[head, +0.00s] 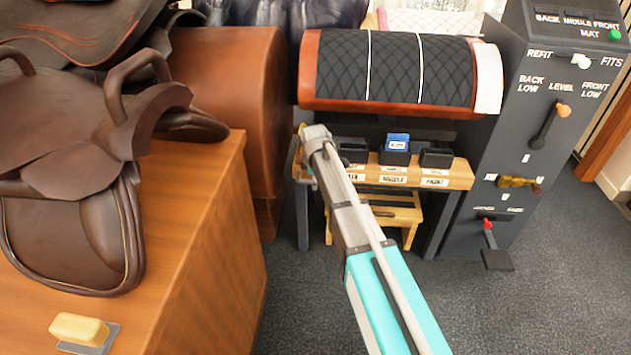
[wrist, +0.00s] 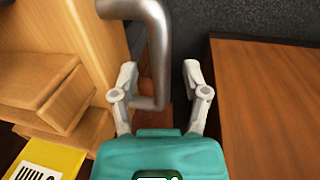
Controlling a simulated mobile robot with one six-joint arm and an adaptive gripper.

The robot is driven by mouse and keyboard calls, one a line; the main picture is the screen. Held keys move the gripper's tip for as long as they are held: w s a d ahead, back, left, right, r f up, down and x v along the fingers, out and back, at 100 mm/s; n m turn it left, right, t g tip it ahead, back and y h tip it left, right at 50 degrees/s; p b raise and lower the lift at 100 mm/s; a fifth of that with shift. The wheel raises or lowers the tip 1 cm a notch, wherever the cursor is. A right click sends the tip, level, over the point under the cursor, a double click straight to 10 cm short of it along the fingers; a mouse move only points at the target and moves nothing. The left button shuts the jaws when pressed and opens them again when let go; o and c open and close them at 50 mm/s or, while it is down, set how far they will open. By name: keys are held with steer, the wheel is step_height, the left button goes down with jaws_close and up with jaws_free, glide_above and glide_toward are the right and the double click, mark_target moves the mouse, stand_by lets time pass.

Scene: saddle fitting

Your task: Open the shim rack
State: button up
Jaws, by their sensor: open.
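The shim rack (head: 458,176) is a wooden shelf with labelled black bins, below the quilted saddle form in the head view. One bin (head: 397,143) has a blue top. My arm reaches to the rack's left end. A bent grey metal handle (wrist: 158,45) shows in the wrist view and runs down between the fingers of my gripper (wrist: 160,74). The fingers are apart, one on each side of the bar, with a visible gap on both sides. In the head view my wrist hides most of the fingers and the handle.
A wooden cabinet (head: 215,250) bearing brown saddles stands close on the left. A dark control panel (head: 545,110) with levers stands on the right. A small wooden step (head: 395,214) sits under the rack. In the wrist view a yellow labelled piece (wrist: 50,160) lies at lower left.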

jaws_close()
steer(key=shift+d, duration=0.1)
steer(key=s, duration=1.2)
steer(key=shift+s+a, duration=0.25)
steer(key=shift+s, duration=0.1)
jaws_free()
stand_by(0.3)
steer(key=shift+w, duration=0.15)
